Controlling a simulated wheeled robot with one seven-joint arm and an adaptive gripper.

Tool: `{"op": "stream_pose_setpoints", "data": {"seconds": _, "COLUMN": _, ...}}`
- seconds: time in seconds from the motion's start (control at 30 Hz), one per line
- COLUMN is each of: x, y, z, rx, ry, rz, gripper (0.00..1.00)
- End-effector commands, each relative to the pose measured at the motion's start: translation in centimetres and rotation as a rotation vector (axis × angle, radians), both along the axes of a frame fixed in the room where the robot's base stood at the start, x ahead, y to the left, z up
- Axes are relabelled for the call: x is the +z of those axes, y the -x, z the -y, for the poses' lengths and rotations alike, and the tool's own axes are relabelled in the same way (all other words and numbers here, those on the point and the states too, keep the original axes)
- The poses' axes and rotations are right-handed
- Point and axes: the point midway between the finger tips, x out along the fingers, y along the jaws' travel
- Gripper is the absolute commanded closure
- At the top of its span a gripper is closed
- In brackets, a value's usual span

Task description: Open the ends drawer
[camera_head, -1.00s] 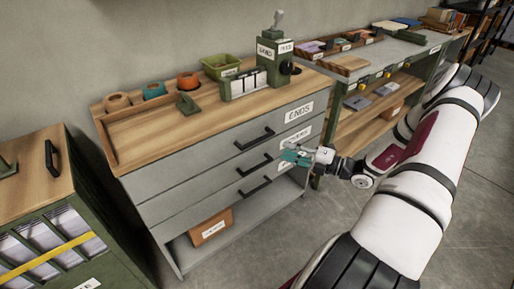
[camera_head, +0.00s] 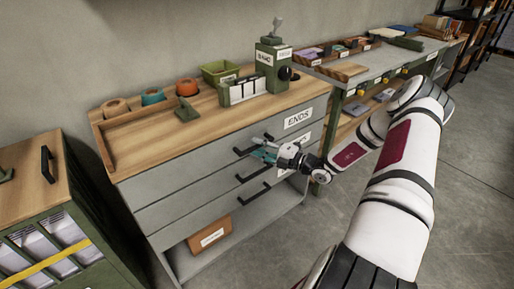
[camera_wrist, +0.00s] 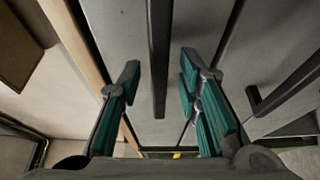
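The ends drawer (camera_head: 215,158) is the grey top drawer of the wood-topped cabinet, with a white ENDS label (camera_head: 298,118) at its right. It looks shut. Its black bar handle (camera_head: 241,151) is partly hidden by my gripper (camera_head: 262,150) in the head view. In the wrist view, the handle (camera_wrist: 159,50) runs between the teal fingers of my gripper (camera_wrist: 160,75). The fingers are apart, one on each side of the bar, with visible gaps. I cannot tell how deep the bar sits between them.
Two lower drawers have similar handles; one lower handle (camera_wrist: 285,88) lies right of my gripper in the wrist view. The wooden top (camera_head: 145,140) overhangs above. A green file cabinet (camera_head: 60,230) stands left. Floor in front is clear.

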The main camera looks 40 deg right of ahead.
Motion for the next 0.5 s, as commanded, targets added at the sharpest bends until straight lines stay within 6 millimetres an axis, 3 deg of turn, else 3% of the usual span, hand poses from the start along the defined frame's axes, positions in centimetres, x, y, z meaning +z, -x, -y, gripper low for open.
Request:
{"op": "stream_pose_setpoints", "data": {"seconds": 0.4, "x": 0.01, "y": -0.72, "z": -0.31, "rx": -0.001, "ry": -0.001, "rz": 0.000, "gripper": 0.68}}
{"op": "stream_pose_setpoints", "data": {"seconds": 0.5, "x": 0.01, "y": -0.71, "z": -0.30, "rx": -0.001, "ry": 0.000, "rz": 0.000, "gripper": 0.91}}
